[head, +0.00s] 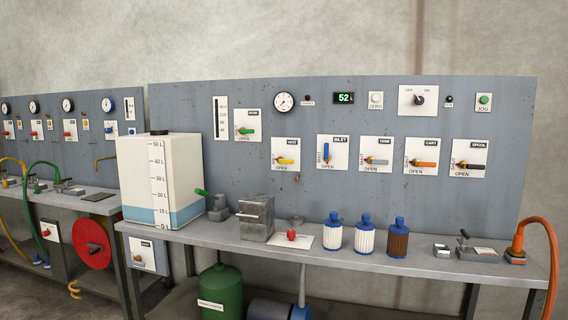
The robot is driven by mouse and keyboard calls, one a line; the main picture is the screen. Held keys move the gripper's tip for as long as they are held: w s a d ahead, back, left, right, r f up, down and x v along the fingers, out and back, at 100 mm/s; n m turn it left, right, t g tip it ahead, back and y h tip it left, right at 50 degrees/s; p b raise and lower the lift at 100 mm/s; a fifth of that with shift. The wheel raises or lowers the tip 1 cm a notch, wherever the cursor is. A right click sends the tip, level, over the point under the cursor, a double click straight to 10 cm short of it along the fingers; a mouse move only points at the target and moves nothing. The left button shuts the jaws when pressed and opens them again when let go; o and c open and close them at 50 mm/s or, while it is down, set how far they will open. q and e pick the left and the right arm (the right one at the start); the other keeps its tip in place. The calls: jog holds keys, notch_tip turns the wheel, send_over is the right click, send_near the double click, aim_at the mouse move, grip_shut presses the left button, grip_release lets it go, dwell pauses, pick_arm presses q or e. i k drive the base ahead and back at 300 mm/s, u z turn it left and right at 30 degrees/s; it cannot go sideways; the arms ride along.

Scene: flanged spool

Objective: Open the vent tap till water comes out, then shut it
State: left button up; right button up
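The vent tap (285,161) is a yellow lever on a white plate on the grey panel, under a small dark label that seems to read VENT. Its lever lies roughly level, near the word OPEN below it. A small brass-coloured spout (297,178) sits just under the plate; I cannot make out any water at it. A clear dish (297,219) seems to stand on the bench below. Neither of my grippers is in view.
The inlet tap (326,153) has an upright blue lever. On the bench (345,259) stand a white water tank (180,165), a metal block (256,220) and several filters (366,236).

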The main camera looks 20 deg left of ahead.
aim_at(285, 160)
jog(key=u, duration=0.35)
jog(key=i, duration=0.8)
jog(key=u, duration=0.35)
